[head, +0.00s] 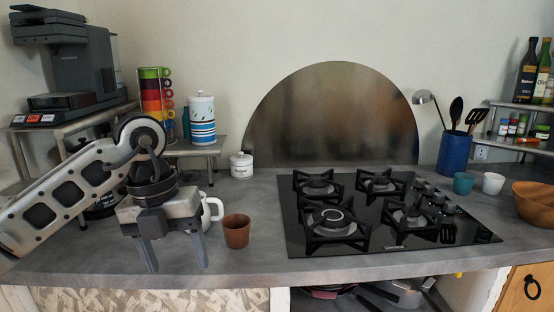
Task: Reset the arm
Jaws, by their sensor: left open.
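My left arm comes in from the left, and its gripper (177,268) hangs over the front left part of the counter, fingers pointing down. The two fingers are spread apart with nothing between them. A white mug (211,211) stands just behind the gripper and is partly hidden by it. A brown cup (236,231) stands to the right of the gripper, apart from it. My right gripper is not in the picture.
A black gas hob (380,255) fills the counter's right middle. A coffee machine (82,65) stands on a shelf at left. A blue utensil holder (453,153), a teal cup (463,183), a white cup (493,183) and a wooden bowl (537,205) are at right.

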